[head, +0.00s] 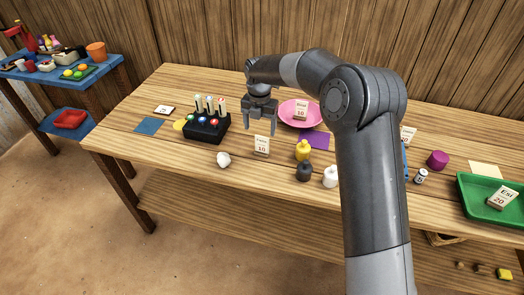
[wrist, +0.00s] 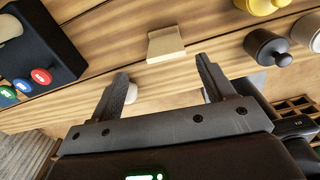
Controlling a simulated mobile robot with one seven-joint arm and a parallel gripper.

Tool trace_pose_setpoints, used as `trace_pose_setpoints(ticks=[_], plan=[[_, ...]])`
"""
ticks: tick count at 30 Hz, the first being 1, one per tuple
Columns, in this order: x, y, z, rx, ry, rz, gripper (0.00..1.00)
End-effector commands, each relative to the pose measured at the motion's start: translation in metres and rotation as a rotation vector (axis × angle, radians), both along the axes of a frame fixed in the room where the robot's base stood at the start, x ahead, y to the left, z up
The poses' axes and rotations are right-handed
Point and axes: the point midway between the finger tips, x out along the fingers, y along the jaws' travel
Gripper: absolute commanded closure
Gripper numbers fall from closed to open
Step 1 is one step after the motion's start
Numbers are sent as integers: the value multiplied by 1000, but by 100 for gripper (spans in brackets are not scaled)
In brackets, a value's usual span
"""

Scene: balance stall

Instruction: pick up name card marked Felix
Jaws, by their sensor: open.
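A small standing name card (head: 262,145) is near the front edge of the table; its name is too small to read surely, with a 10 below it. In the wrist view a pale card (wrist: 166,44) stands on the wood, beyond the fingertips and roughly between them. My gripper (head: 260,131) is open and empty, pointing down above and behind the card. Its two fingers also show in the wrist view (wrist: 162,67). Other cards are one on the pink plate (head: 284,117), one at the right (head: 407,135), and one reading Esi (head: 502,196) in the green tray (head: 478,211).
A black holder (head: 206,128) with coloured knobs stands left of the card. A white lump (head: 223,159) lies at the front left. Yellow (head: 303,150), dark (head: 304,171) and white (head: 330,176) weights stand to the right. A purple sheet (head: 316,140) lies behind them.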

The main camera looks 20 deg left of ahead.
Motion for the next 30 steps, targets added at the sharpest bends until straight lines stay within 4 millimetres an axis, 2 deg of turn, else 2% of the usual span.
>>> trace_pose_setpoints(ticks=[6,17,24,30], plan=[[-1,-1,-36,-3,3,1,25],[-1,-4,-64,-3,3,-1,25],[0,-8,-99,-2,2,-1,25],[0,-8,-104,-2,1,-2,25]])
